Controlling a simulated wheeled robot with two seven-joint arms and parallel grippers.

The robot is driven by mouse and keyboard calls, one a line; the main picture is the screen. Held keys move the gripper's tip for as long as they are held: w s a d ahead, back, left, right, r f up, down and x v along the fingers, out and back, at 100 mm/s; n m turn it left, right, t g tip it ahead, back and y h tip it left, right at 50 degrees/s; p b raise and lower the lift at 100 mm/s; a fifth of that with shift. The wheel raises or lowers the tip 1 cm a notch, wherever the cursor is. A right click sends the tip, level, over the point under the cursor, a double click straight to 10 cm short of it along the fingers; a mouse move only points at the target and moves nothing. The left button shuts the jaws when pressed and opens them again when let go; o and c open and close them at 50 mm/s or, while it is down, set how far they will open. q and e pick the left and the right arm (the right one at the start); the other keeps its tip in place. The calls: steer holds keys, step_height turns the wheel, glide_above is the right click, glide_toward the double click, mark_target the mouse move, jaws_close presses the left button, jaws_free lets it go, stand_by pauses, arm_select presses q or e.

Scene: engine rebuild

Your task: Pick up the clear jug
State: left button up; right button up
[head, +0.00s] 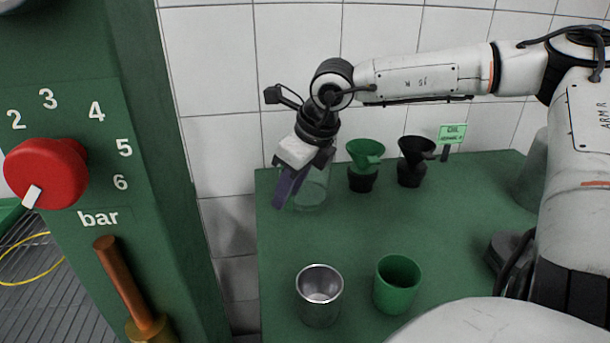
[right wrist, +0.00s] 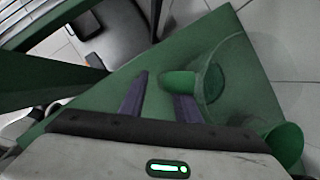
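The clear jug (head: 314,192) stands on the green bench near its back left corner in the head view. It is see-through and its outline is faint, partly hidden by my right gripper. My right gripper (head: 283,191) points down with its purple fingers at the jug's left side. In the right wrist view, its fingers (right wrist: 158,88) stand apart with green surface showing between them. My left gripper is not in view.
A green funnel (head: 365,155) and a black funnel (head: 413,163) stand to the right of the jug. A steel cup (head: 319,299) and a green cup (head: 397,286) stand in front. A green panel with a red knob (head: 45,172) rises at the left. The bench (head: 450,220) is clear in the middle.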

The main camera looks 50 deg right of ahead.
jaws_close()
steer(key=shift+r, duration=0.25)
